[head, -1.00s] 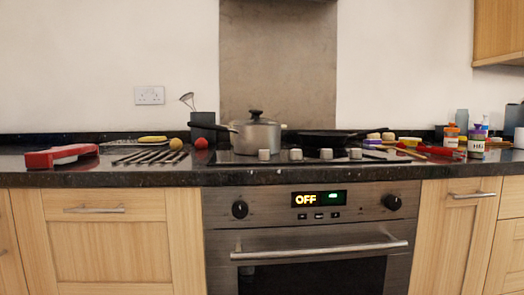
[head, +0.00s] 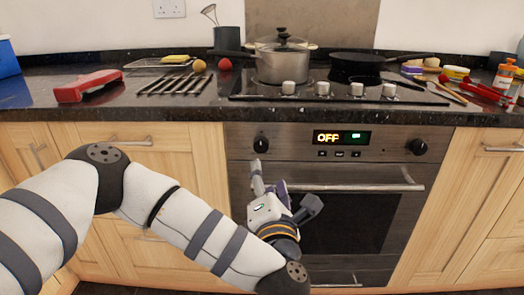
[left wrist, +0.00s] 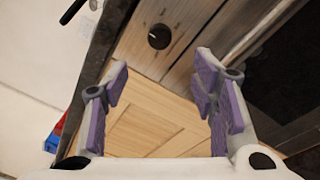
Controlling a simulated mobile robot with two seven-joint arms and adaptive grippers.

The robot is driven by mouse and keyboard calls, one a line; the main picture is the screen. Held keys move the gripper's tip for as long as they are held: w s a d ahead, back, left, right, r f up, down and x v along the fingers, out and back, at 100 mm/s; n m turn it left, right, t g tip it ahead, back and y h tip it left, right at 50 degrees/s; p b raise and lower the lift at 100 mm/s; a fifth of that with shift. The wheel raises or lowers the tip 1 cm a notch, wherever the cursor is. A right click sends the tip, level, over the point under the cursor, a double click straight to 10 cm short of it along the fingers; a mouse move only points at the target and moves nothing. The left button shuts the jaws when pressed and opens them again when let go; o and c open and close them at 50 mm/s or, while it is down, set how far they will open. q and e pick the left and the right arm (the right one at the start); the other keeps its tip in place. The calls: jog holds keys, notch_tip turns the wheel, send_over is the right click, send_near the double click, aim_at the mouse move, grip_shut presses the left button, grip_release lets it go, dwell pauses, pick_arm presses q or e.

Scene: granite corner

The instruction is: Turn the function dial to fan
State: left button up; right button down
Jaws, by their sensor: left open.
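The oven has a black dial (head: 261,144) at the left of its control panel (head: 300,142) and another black dial (head: 417,147) at the right. The display (head: 341,137) between them reads OFF. The pictures do not show which dial is the function dial. My left gripper (head: 270,184) is open and empty in front of the oven door, just below the left dial. In the left wrist view, the left dial (left wrist: 159,36) lies ahead, beyond the spread purple fingertips (left wrist: 165,92) and apart from them. My right gripper is not in view.
The oven door handle (head: 350,187) runs across, close to my left gripper. The counter above holds a pot (head: 283,62), a pan (head: 365,62), a red object (head: 88,86) and a black rack (head: 168,84). Wooden cabinets (head: 180,170) flank the oven.

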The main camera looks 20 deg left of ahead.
aim_at(261, 147)
pick_arm(q)
jog(key=x, duration=1.2)
jog(key=shift+r, duration=0.1)
jog(key=shift+c, duration=0.6)
jog(key=c, duration=1.1)
